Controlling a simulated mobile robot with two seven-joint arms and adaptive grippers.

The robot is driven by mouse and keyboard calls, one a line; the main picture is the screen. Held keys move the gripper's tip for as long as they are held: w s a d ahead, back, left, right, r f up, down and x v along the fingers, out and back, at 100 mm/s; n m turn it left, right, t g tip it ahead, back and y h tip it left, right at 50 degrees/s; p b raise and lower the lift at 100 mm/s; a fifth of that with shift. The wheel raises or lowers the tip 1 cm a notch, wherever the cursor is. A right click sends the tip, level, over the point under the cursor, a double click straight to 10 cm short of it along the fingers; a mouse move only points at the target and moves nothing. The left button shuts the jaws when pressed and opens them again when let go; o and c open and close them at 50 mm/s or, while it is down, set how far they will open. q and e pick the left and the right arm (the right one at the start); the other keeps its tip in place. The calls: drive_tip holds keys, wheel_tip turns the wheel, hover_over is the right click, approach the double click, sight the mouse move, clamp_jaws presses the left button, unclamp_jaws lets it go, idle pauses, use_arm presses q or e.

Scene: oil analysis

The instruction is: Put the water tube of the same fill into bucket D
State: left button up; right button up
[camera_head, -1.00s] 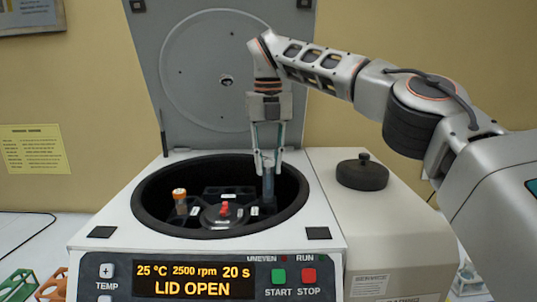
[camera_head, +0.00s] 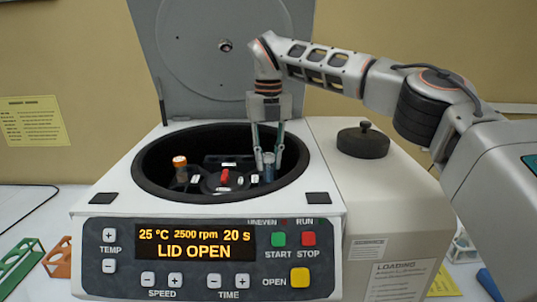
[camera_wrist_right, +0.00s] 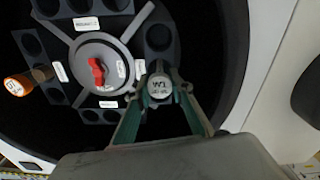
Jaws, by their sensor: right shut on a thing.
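My right gripper (camera_head: 269,160) reaches down into the open centrifuge bowl and is shut on a blue-grey tube (camera_head: 269,174). The tube is upright and low in the bucket at the rotor's right. In the right wrist view its pale cap (camera_wrist_right: 160,87) reads W1 and sits between my fingertips, over a dark bucket (camera_wrist_right: 158,38). The bucket labels are too small to read, so I cannot tell which one is D. An orange-capped tube (camera_head: 180,164) stands in the bucket on the opposite side, and its cap (camera_wrist_right: 15,87) shows in the wrist view. My left gripper is not in view.
The rotor has a red centre knob (camera_head: 225,176). The bowl rim (camera_head: 145,205) surrounds my fingers, and the raised lid (camera_head: 190,60) stands behind. The display (camera_head: 195,245) reads LID OPEN. A black knob (camera_head: 363,143) is at right; green (camera_head: 20,262) and orange racks (camera_head: 60,258) are at left.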

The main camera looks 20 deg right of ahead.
drive_tip(key=shift+f, duration=0.1)
drive_tip(key=o, duration=1.1)
